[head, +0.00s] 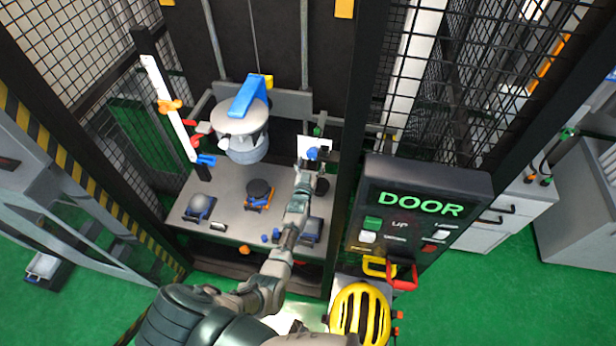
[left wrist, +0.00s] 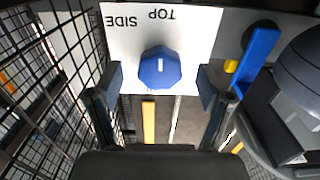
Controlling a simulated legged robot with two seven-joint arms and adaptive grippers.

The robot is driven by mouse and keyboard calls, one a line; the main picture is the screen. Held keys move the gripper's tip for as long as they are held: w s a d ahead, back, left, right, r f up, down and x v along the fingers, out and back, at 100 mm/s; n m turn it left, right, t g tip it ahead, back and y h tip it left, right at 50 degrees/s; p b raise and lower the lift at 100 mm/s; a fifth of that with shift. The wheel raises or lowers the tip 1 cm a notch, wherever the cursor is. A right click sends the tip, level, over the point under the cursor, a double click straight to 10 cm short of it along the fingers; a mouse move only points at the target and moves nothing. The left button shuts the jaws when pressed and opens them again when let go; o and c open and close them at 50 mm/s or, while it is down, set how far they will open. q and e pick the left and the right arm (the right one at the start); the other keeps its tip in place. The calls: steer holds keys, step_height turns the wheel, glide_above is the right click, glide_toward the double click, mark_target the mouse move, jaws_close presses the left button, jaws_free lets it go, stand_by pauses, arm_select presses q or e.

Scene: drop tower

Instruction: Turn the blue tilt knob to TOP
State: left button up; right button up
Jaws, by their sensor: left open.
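The blue tilt knob (left wrist: 160,70) is faceted, with a short white mark on its face. It sits on a white label plate (left wrist: 205,45) that reads SIDE and TOP, upside down in the left wrist view. The mark runs roughly up and down there, with TOP above it; I cannot tell its exact setting. My left gripper (left wrist: 160,90) is open, one finger on each side of the knob, with gaps visible. In the head view the knob (head: 312,153) shows small beside my left gripper (head: 315,160), which partly hides the plate (head: 313,142). My right gripper is not in view.
A grey drop unit (head: 240,130) with a blue bracket (head: 248,95) hangs left of the gripper. Below is a grey bench (head: 230,220) with several small parts. A dark post and DOOR panel (head: 420,205) stand at right, with a yellow helmet (head: 360,312) below.

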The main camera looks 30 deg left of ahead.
arm_select(q)
steer(key=v, duration=0.9)
steer(key=shift+s, duration=0.25)
steer(key=shift+d+f, duration=0.1)
steer(key=shift+d, duration=0.05)
steer(key=s+d+f+m+g+h, duration=0.1)
steer(key=s+d+f+g, duration=0.2)
steer(key=s+f, duration=0.5)
steer(key=s+d+f+m+g+h, duration=0.1)
steer(key=s+d+f+g+h, duration=0.2)
steer(key=f, duration=0.9)
steer(key=s+d+f+m+g, duration=0.1)
steer(key=s+d+f+g, duration=0.1)
steer(key=s+f, duration=0.65)
steer(key=s+f+g, duration=0.2)
steer(key=s+f, duration=0.3)
steer(key=s, duration=0.7)
steer(key=s+a+f+m+g, duration=0.1)
steer(key=s+f+g, duration=0.2)
steer(key=s+f, duration=0.3)
steer(key=s+f+m+g, duration=0.1)
steer(key=s+f+g, duration=0.2)
steer(key=s, duration=1.4)
step_height(320, 180, down, 3)
steer(key=shift+s+a+r, duration=0.1)
steer(key=shift+s+a, duration=0.2)
steer(key=shift+a, duration=0.1)
steer(key=shift+w, duration=0.1)
